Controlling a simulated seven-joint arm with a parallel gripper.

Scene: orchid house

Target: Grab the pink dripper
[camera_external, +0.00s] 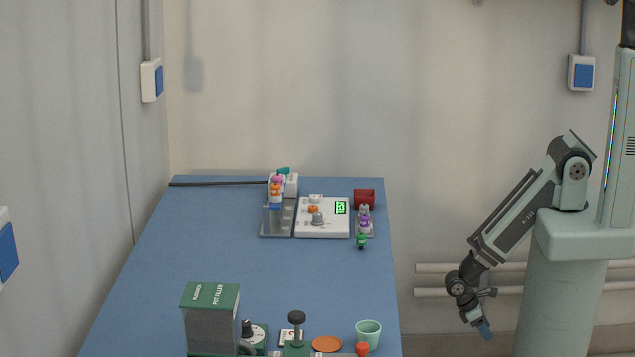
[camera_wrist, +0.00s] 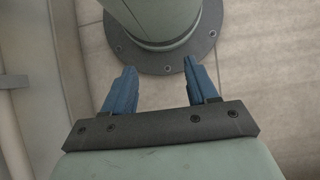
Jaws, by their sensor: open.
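A small pink piece (camera_external: 279,179), which may be the pink dripper, shows at the top of a small metal stand (camera_external: 277,222) on the far part of the blue table. An orange piece (camera_external: 275,188) sits just below it. They are too small to tell their exact shape. My gripper (camera_external: 484,330) hangs low to the right of the table, well away from the stand, pointing down. In the wrist view, its two blue fingers (camera_wrist: 159,68) are apart with nothing between them. No dripper shows in the wrist view.
A white scale (camera_external: 323,230) with small items stands right of the stand. Purple and green pieces (camera_external: 363,222) and a red box (camera_external: 364,198) are beside it. A pot filler (camera_external: 210,310) and green cup (camera_external: 369,332) are near the front. The table's middle (camera_external: 270,265) is clear.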

